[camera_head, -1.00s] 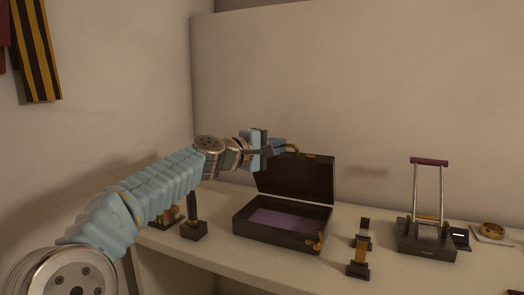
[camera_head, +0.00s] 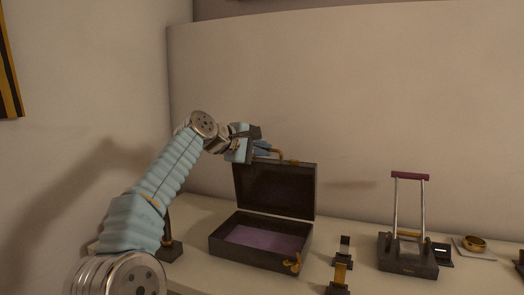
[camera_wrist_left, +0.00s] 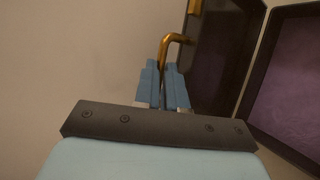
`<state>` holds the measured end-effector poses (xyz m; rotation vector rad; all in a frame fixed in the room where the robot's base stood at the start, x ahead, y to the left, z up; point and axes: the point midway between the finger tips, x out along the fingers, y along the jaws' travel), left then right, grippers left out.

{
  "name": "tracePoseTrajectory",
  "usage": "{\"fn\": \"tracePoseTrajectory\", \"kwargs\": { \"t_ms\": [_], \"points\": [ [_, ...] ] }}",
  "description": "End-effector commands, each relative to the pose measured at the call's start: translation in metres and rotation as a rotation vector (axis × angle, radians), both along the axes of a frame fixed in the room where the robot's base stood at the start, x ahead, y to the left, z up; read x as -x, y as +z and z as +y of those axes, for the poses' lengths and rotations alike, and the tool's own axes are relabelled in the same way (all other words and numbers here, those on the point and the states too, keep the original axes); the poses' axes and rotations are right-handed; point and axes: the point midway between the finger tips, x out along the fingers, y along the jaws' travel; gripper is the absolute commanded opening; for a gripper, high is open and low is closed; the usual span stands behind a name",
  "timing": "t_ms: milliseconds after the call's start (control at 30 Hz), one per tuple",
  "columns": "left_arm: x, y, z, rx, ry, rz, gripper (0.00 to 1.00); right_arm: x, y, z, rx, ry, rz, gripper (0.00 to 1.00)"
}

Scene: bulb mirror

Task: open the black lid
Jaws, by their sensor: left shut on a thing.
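The black lid (camera_head: 275,190) stands raised, near upright, at the back of the black case (camera_head: 230,258) with a purple lining. A brass handle (camera_head: 278,155) sits on the lid's top edge. My left gripper (camera_head: 262,149) is at the lid's top left and shut on the handle. In the left wrist view, the blue fingers (camera_wrist_left: 167,88) close around the brass handle (camera_wrist_left: 172,42), with the dark lid (camera_wrist_left: 218,50) beside it. A brass latch (camera_head: 292,264) shows on the case's front right corner. My right gripper is not in view.
A dark stand with two upright rods and a maroon bar (camera_head: 408,252) is to the right. Small black and gold stands (camera_head: 341,272) are between it and the case. A gold ring (camera_head: 474,243) lies further right. A wall rises behind.

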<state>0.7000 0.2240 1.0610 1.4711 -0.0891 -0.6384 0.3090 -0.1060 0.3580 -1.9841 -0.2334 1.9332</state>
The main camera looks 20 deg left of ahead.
Motion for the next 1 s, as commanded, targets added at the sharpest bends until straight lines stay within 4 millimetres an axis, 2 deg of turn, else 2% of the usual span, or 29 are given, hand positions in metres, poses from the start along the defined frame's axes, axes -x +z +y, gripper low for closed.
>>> {"fn": "tracePoseTrajectory", "kwargs": {
  "t_ms": [33,200,233,333,367,767,867,1000],
  "points": [
    [0.003,0.01,0.0,0.012,0.002,-0.019,0.0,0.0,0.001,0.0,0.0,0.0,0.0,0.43],
    [0.003,0.011,0.0,0.012,0.002,-0.022,0.0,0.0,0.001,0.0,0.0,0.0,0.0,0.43],
    [0.003,0.011,0.0,0.012,0.002,-0.022,0.13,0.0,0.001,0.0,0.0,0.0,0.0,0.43],
    [0.003,0.011,0.0,0.011,0.001,-0.02,0.29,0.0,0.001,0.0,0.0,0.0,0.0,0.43],
    [0.003,0.01,0.0,0.011,0.002,-0.019,0.31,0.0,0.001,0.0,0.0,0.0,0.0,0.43],
    [0.003,0.005,0.002,0.005,0.001,-0.01,0.31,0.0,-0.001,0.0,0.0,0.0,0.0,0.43],
    [0.012,0.008,0.007,0.005,0.002,-0.011,0.31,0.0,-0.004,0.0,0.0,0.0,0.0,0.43],
    [0.037,0.017,0.02,0.005,0.004,-0.013,0.31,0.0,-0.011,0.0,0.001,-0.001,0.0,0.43]
  ]
}}
